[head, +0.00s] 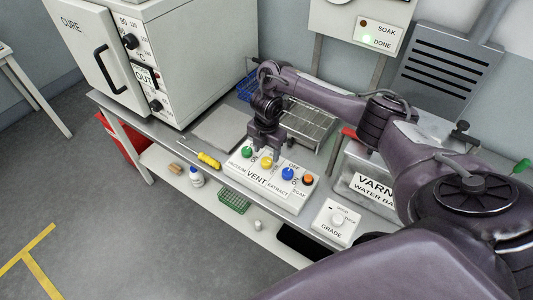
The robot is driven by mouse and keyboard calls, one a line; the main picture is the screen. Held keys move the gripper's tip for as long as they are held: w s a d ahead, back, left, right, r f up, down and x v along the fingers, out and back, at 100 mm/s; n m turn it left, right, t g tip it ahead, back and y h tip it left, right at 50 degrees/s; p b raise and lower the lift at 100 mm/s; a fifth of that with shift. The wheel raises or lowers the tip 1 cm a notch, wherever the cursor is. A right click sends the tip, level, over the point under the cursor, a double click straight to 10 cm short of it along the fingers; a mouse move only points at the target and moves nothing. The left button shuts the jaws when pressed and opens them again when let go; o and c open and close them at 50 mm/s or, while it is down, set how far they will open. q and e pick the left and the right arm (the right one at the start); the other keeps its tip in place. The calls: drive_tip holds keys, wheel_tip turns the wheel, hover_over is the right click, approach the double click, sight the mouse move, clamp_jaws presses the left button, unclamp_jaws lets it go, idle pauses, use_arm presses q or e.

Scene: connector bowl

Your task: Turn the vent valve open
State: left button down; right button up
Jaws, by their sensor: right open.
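The yellow vent valve knob (266,162) sits on a white control panel (262,190) at the bench's front edge, above the printed word VENT. A green knob (247,151) is to its left, and a blue knob (288,173) and an orange knob (308,180) are to its right. My right gripper (264,150) points down at the panel, open, right by the yellow and green knobs. I cannot tell whether its fingers touch or straddle the yellow knob. My left gripper is out of view.
A white CURE oven (185,60) stands at the back left. A yellow-handled screwdriver (208,160) lies left of the panel. A metal rack (305,125) is behind it. The water bath (365,185) and GRADE dial box (336,222) are to the right.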

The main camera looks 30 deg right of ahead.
sight(266, 160)
drive_tip(key=shift+r+p, duration=0.6)
drive_tip(key=shift+r, duration=1.3)
drive_tip(key=shift+f, duration=0.1)
